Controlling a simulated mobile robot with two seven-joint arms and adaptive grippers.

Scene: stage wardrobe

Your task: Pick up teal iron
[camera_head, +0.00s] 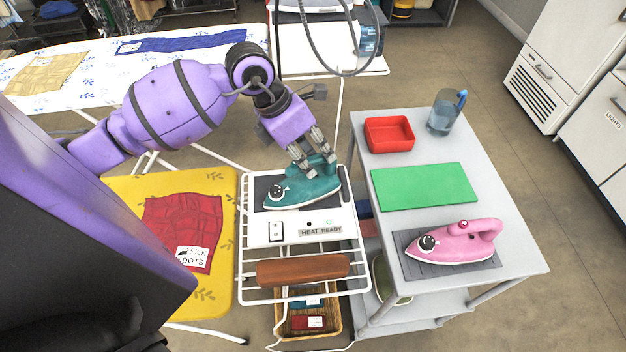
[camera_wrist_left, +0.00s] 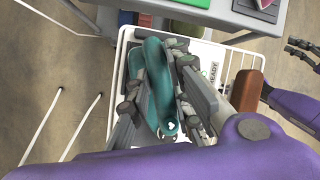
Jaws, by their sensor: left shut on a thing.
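The teal iron (camera_head: 305,190) sits on a dark pad on the white wire rack (camera_head: 243,262), beside a panel marked HEAT READY. My left gripper (camera_head: 318,167) comes down from above and is shut on the iron's handle. In the left wrist view the teal iron (camera_wrist_left: 158,85) lies between the two fingers of my left gripper (camera_wrist_left: 160,100). The fingers hide part of the handle. In the left wrist view a second purple arm with a dark open-fingered gripper (camera_wrist_left: 304,52) shows at the right edge, apart from the iron.
A grey cart (camera_head: 520,262) to the right holds a pink iron (camera_head: 455,243) on a dark mat, a green mat (camera_head: 425,187), a red tray (camera_head: 388,134) and a water jug (camera_head: 445,112). A yellow board (camera_head: 222,250) with red cloth (camera_head: 180,225) lies left. A basket (camera_head: 335,322) sits below the rack.

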